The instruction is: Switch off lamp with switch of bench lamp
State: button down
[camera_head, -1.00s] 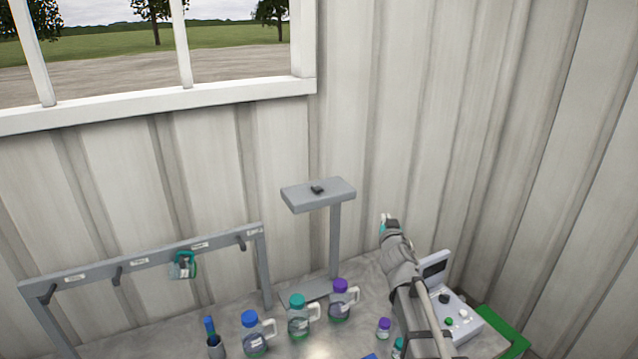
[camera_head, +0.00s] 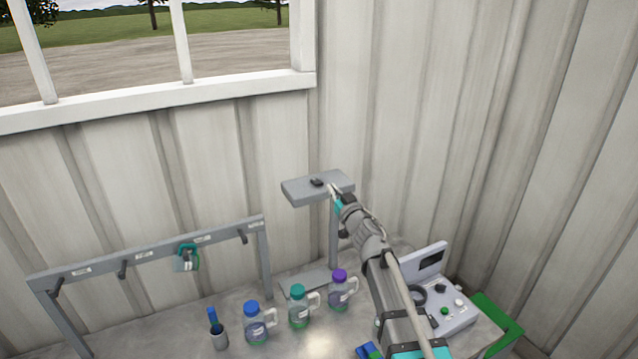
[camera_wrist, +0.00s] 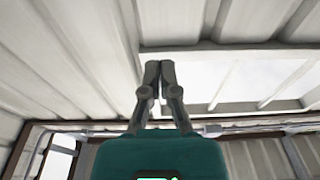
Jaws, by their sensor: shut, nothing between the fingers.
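The bench lamp (camera_head: 300,192) is a grey post on the bench with a flat grey head. Its small black switch (camera_head: 317,182) sits on top of the head. A bright patch on the bench in front suggests the lamp is lit. My gripper (camera_head: 335,188) is at the right front edge of the lamp head, close to the switch and to its right. Whether it touches the head cannot be told. In the wrist view my gripper (camera_wrist: 159,66) is shut and empty, with wall and window beyond it; the lamp is not seen there.
Jugs with blue (camera_head: 251,308), green (camera_head: 297,291) and purple (camera_head: 339,276) lids stand on the bench. A rack with hooks (camera_head: 150,257) holds a teal padlock-like item (camera_head: 187,258). A grey device with knobs (camera_head: 445,305) stands at right, beside a green tray (camera_head: 510,325). Corrugated walls close the corner.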

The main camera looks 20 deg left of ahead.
jog(key=shift+w+a, duration=0.1)
jog(key=shift+w, duration=0.05)
jog(key=r+p, duration=0.2)
send_over(320, 191)
jog(key=shift+w+a+f, duration=0.15)
jog(key=shift+w+a, duration=0.15)
jog(key=shift+a, duration=0.05)
jog(key=shift+w+a+f+b, duration=0.1)
jog(key=shift+a+f+b, duration=0.05)
jog(key=shift+f+b, duration=0.3)
jog(key=shift+s+d+f+b, duration=0.15)
jog(key=shift+s+f+b, duration=0.05)
jog(key=shift+f+b, duration=0.65)
jog(key=shift+s+d+f+b, duration=0.15)
jog(key=shift+f+b, duration=0.55)
jog(key=shift+b, duration=0.15)
jog(key=shift+f, duration=0.1)
jog(key=shift+s+d+f+b, duration=0.1)
jog(key=shift+d+f+b, duration=0.05)
jog(key=shift+f+b, duration=0.7)
jog(key=shift+r, duration=0.35)
